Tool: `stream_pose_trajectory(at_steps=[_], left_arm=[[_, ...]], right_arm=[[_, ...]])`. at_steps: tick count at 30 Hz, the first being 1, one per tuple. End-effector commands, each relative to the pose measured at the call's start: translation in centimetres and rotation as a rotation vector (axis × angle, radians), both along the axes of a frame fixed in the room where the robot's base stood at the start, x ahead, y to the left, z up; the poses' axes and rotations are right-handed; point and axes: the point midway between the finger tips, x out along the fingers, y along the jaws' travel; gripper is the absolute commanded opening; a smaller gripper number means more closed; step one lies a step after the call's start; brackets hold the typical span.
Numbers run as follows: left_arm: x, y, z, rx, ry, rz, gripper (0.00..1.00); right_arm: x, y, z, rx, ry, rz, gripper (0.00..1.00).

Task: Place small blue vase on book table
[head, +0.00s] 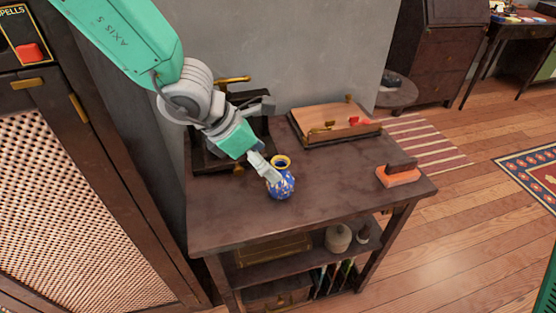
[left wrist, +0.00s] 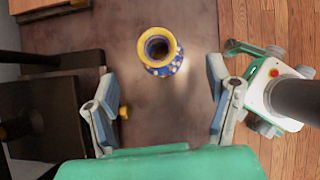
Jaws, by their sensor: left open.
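The small blue vase (head: 281,184), with a yellow rim and a light pattern, stands upright on a dark wooden table (head: 330,190). In the left wrist view the vase (left wrist: 160,55) shows from above, ahead of and between the spread fingers. My left gripper (head: 266,168) is open; in the head view its fingers overlap the vase's upper left. In the left wrist view the open jaws (left wrist: 165,105) hold nothing. No label shows whether this is the book table. My right gripper is not in view.
A dark press-like frame (head: 205,150) stands behind the left arm. A wooden board with a red item (head: 335,122) lies at the back. An orange block with a dark top (head: 398,175) sits near the right edge. A lower shelf holds a pale jar (head: 338,238). The table's front middle is clear.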

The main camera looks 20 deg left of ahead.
Motion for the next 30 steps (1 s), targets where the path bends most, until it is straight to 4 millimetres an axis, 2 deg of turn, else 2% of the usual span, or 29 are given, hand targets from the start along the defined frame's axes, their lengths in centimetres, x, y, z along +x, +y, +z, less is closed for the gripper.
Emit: stream_pose_trajectory(at_steps=[1, 3, 9, 30], left_arm=[[-0.3, 0.5, 1.5, -0.001, 0.000, 0.002, 0.73], [-0.8, 1.0, 2.4, -0.001, 0.000, 0.001, 0.73], [-1.5, 1.9, 3.8, 0.000, 0.002, 0.000, 0.73], [-1.6, 2.0, 3.9, 0.000, 0.001, -0.001, 0.73]], right_arm=[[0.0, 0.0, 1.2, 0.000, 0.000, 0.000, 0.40], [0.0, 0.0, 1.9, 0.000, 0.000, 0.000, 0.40], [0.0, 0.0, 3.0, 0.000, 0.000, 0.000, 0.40], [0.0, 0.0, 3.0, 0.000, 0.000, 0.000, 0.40]])
